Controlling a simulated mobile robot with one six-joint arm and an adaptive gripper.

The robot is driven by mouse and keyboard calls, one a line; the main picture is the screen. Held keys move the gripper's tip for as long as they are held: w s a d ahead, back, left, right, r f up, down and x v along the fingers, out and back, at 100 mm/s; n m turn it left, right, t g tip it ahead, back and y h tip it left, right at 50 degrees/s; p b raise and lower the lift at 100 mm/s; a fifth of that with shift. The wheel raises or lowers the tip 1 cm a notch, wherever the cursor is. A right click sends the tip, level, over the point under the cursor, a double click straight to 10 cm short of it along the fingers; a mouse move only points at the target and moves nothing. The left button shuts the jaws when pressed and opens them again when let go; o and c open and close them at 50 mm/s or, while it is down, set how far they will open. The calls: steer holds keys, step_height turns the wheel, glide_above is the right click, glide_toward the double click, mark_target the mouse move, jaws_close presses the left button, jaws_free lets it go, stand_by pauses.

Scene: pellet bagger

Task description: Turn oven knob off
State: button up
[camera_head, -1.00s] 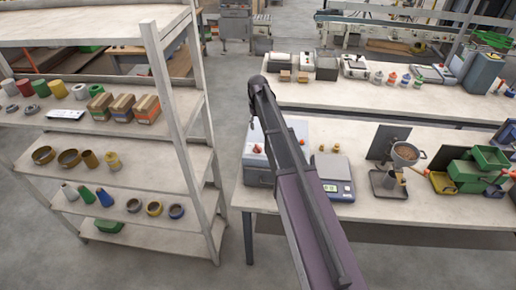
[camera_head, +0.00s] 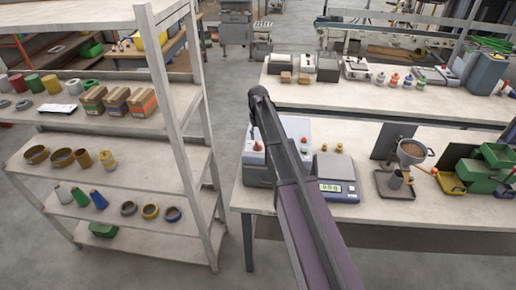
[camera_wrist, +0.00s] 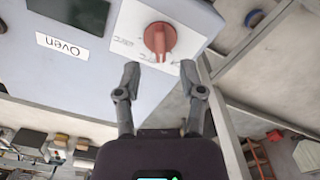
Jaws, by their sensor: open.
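The oven knob (camera_wrist: 160,39) is orange-red and round with a raised grip bar. It sits on a white plate on the pale blue-grey oven panel (camera_wrist: 101,62) in the wrist view. A label reading "Oven" (camera_wrist: 62,45) appears upside down to its left, near a dark display. My gripper (camera_wrist: 159,67) is open, its two fingers spread apart just below the knob in the picture. The fingers appear apart from the knob, with nothing between them.
A scale (camera_head: 336,190) stands right of the oven on the bench (camera_head: 390,217). A funnel holder (camera_head: 408,152) and green bins (camera_head: 484,172) stand further right. A shelf rack (camera_head: 172,120) with tapes, bottles and boxes stands close on the left, with open floor between.

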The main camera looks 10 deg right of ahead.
mark_target(258, 144)
steer(key=shift+f+b, duration=2.35)
steer(key=shift+f, duration=0.25)
jaws_close()
